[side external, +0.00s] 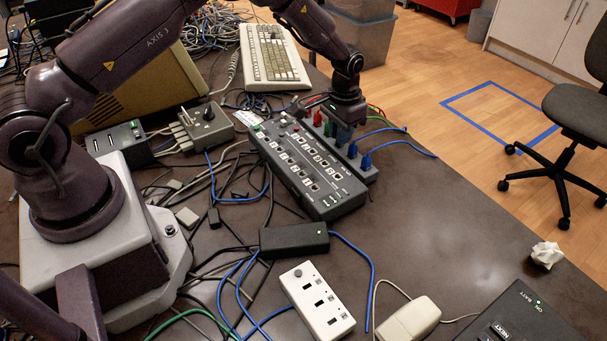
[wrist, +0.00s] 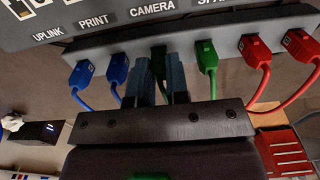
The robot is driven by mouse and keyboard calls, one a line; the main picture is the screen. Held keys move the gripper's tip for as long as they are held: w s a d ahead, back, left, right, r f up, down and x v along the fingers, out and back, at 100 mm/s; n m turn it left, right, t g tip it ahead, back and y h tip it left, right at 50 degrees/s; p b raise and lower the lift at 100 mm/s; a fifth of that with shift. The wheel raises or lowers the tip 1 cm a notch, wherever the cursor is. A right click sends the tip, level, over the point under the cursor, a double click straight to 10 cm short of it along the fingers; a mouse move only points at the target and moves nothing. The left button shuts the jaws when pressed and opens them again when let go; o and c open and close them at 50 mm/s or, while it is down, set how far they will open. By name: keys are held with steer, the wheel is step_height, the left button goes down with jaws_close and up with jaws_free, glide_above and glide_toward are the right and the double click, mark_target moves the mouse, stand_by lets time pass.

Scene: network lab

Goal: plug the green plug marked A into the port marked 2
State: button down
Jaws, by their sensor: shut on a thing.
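My gripper (wrist: 160,78) has its fingers close together around a green plug (wrist: 158,54) that is mostly hidden between them. The plug is at the long grey holder bar (wrist: 222,37), where it stands in a row with the others; I cannot read its mark. A second green plug (wrist: 206,56) stands just right of the fingers. In the side view my gripper (side external: 343,128) is down at the bar, hiding the held plug. The black port box (side external: 312,204) lies beside the bar, with rows of ports; the port marked 2 cannot be made out.
Two blue plugs (wrist: 82,72) stand left of the fingers and two red plugs (wrist: 254,50) right of them, with cables trailing. Loose cables, a black adapter (side external: 294,239) and a white power strip (side external: 316,301) lie nearer.

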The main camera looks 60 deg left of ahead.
steer(key=shift+r, duration=0.15)
steer(key=shift+r, duration=2)
step_height(320, 180, up, 2)
steer(key=d, duration=0.1)
glide_toward(303, 177)
steer(key=shift+w+a+f, duration=0.1)
steer(key=shift+a+f, duration=0.1)
steer(key=shift+f, duration=0.9)
steer(key=shift+w+a+f, duration=0.1)
steer(key=shift+a+f, duration=0.05)
steer(key=shift+f, duration=0.9)
steer(key=shift+f, duration=0.9)
